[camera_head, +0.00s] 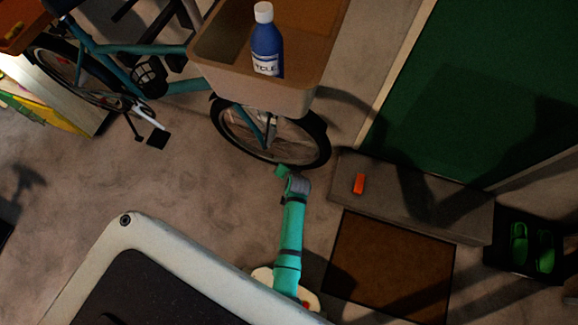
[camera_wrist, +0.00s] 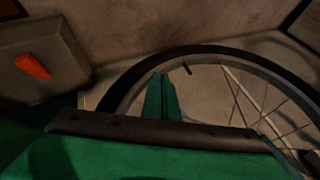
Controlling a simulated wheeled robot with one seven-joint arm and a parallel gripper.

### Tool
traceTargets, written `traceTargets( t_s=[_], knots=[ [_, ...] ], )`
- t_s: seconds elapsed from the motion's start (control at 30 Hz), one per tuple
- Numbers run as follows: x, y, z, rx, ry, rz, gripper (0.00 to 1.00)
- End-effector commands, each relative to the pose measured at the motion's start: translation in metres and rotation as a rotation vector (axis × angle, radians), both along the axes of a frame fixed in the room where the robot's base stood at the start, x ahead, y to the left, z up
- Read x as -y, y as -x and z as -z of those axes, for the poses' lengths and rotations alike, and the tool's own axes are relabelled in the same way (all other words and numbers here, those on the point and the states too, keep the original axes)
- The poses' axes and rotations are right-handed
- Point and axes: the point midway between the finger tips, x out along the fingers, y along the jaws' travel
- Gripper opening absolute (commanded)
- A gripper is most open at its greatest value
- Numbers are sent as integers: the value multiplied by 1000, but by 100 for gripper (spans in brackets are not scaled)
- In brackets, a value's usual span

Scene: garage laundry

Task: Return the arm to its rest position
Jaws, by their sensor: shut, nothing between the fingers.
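My arm shows teal in the head view, reaching up from my base at the bottom centre toward the bicycle's front wheel (camera_head: 325,150). My gripper (camera_head: 282,170) is at the arm's far end, close to the lower edge of that wheel in the picture. In the wrist view my gripper (camera_wrist: 162,80) shows as two green fingers side by side, shut and empty. The wheel (camera_wrist: 205,55) arches behind and around the fingertips there. I cannot tell whether the fingers touch it.
The bicycle's basket (camera_head: 290,95) holds a blue bottle (camera_head: 266,45). A grey step (camera_head: 430,205) with an orange object (camera_head: 359,183) is to the right, before a green door (camera_head: 480,90). A brown mat (camera_head: 390,265) and green shoes (camera_head: 545,250) lie nearby.

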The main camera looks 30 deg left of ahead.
Motion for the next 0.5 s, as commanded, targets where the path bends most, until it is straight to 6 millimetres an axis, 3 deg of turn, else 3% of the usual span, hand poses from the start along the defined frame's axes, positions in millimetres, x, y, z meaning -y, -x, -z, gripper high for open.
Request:
traceTargets(
  t_s=[0.2, 0.5],
  knots=[
    [12, 11, -20, 1, -1, 0, 0],
    [16, 14, -26, -1, 0, 0, 0]
  ],
)
